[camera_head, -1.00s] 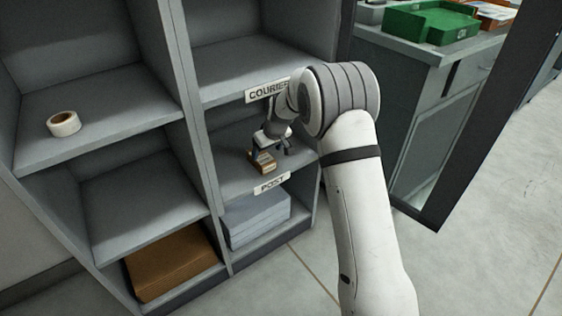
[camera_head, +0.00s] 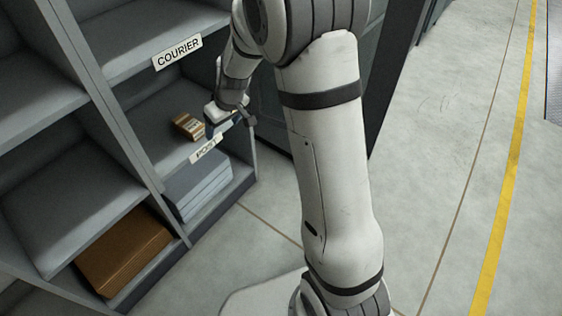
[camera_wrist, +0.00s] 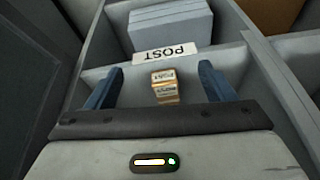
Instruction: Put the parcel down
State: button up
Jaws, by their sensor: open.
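The parcel (camera_head: 187,126) is a small brown box with a white label. It sits on the middle shelf, above the POST label (camera_head: 205,150). In the wrist view the parcel (camera_wrist: 165,87) shows between and beyond my two blue fingers, touching neither. My gripper (camera_head: 222,122) is open and empty at the front of that shelf, just right of the parcel in the head view. The wrist view shows my gripper (camera_wrist: 160,85) with its fingers wide apart.
The COURIER label (camera_head: 178,51) is on the shelf edge above. Pale blue-grey boxes (camera_head: 198,185) lie in the compartment below, and a large brown box (camera_head: 124,250) is at lower left. Dividers and shelf edges surround my gripper. Open floor lies to the right.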

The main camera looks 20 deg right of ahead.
jog(key=s+d+r+m, duration=0.2)
jog(key=s+d+r, duration=0.1)
jog(key=s, duration=0.6)
jog(key=s+d+r+m+g+h, duration=0.1)
jog(key=s+d+r, duration=0.2)
jog(key=s, duration=0.6)
jog(key=s+d+r+m+g+h, duration=0.1)
jog(key=s+d+r+m, duration=0.1)
jog(key=s, duration=0.7)
jog(key=shift+d+r+m, duration=0.3)
jog(key=shift+d+r, duration=0.1)
jog(key=shift+d, duration=0.25)
notch_tip(320, 180, up, 30)
jog(key=t+p, duration=0.1)
jog(key=p, duration=2.6)
jog(key=shift+r, duration=0.15)
